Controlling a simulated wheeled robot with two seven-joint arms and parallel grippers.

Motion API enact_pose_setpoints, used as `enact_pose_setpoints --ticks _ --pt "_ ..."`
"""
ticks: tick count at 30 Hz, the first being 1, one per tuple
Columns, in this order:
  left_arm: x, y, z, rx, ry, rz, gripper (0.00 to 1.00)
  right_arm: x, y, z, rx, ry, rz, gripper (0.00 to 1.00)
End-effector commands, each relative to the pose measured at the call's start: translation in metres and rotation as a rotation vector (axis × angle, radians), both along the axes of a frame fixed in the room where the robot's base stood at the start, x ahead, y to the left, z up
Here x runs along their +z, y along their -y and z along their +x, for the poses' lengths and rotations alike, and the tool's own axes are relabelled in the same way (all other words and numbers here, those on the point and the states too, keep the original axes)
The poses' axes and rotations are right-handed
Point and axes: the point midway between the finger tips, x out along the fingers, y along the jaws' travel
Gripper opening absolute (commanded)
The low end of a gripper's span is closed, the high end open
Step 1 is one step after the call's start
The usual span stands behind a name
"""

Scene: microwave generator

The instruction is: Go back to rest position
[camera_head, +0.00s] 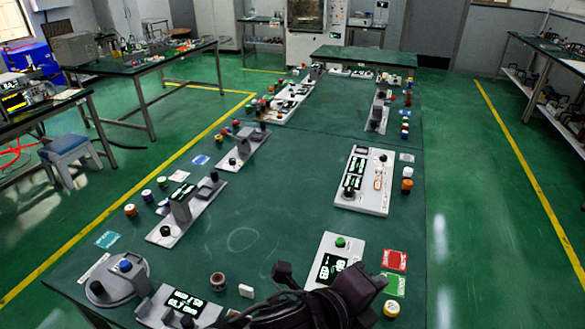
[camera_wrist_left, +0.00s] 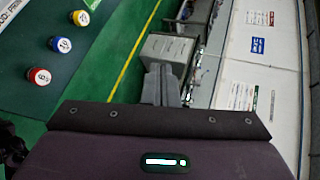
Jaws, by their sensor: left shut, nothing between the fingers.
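My left gripper (camera_wrist_left: 162,86) shows in the left wrist view with its grey fingers together and nothing between them. The fingers point away from the camera, over the green floor and a grey cabinet in the background. In the head view, my dark left arm and gripper (camera_head: 340,300) are at the bottom, over the near end of the long green table (camera_head: 250,235). They cover part of the panels there. The fingertips are hard to make out in this view. My right gripper is not in view.
A panel with a green button (camera_head: 340,242) stands close to my left gripper. A white panel (camera_head: 364,180) lies farther back. Red, blue and yellow knobs (camera_wrist_left: 60,44) show in the wrist view. Free green floor (camera_head: 490,210) lies right of the table.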

Motion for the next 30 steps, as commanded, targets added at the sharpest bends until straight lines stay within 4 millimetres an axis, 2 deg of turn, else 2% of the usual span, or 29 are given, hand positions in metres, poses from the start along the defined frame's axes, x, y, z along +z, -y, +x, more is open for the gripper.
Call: enact_pose_setpoints --ticks 3,5,6,9,12,15,23,30 --pt "-0.024 -0.062 0.026 0.370 -0.347 -0.188 0.00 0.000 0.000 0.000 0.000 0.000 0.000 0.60" --pt "-0.042 -0.099 0.032 0.567 -0.513 -0.276 0.00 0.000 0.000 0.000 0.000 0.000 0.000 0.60" --pt "-0.056 -0.124 0.033 0.701 -0.619 -0.333 0.00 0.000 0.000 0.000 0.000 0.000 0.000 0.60" --pt "-0.091 -0.181 0.024 1.008 -0.834 -0.451 0.00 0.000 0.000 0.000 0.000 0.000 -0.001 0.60" --pt "-0.117 -0.224 0.008 1.249 -0.973 -0.535 0.00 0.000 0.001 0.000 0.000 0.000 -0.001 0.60" --pt "-0.138 -0.257 -0.011 1.451 -1.071 -0.597 0.00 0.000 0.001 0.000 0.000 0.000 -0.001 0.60" --pt "-0.174 -0.326 -0.069 1.906 -1.220 -0.718 0.00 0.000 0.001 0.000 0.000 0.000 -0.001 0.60" --pt "-0.255 -0.321 -0.051 1.911 -1.236 -0.688 0.00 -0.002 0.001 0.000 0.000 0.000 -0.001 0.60"
